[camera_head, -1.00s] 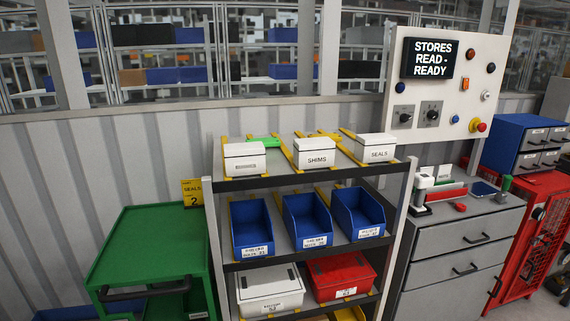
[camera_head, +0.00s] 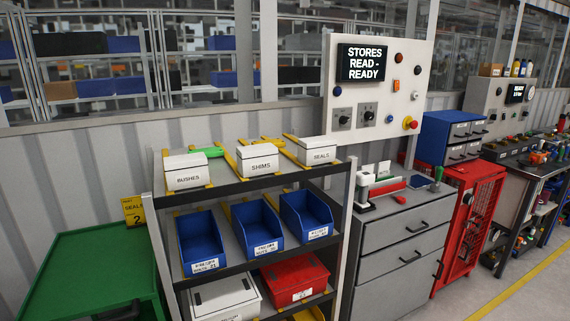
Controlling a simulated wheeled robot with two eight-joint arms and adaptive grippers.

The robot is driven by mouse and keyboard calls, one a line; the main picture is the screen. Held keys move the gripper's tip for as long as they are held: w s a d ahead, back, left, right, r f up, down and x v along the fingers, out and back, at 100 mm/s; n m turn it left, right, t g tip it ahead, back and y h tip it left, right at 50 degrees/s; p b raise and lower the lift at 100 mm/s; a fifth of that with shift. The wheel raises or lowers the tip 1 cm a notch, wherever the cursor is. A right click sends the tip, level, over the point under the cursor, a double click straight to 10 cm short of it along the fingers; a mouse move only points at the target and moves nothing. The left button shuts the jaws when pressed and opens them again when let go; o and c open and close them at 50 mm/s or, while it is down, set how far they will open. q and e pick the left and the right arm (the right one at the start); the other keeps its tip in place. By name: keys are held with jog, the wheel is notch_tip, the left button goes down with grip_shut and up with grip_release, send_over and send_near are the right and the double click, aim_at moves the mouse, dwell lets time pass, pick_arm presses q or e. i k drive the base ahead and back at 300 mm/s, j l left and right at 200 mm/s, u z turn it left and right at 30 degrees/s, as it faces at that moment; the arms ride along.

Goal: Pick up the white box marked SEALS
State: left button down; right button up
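The white box marked SEALS (camera_head: 318,151) sits at the right end of the top shelf of the rack (camera_head: 250,186). All three rest on yellow rails. Neither of my grippers shows in the head view.
Blue bins (camera_head: 306,216) fill the middle shelf; a white case (camera_head: 224,299) and a red case (camera_head: 295,279) are below. A green cart (camera_head: 90,275) stands left, a grey drawer cabinet (camera_head: 405,233) right. Open floor (camera_head: 525,285) lies at lower right.

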aim_at(317, 150)
jog(key=u, duration=0.25)
jog(key=i+l+u, duration=0.25)
jog(key=l+u, duration=0.25)
jog(key=l, duration=0.15)
jog(key=l+u, duration=0.25)
jog(key=i+l, duration=0.05)
jog(key=l, duration=0.05)
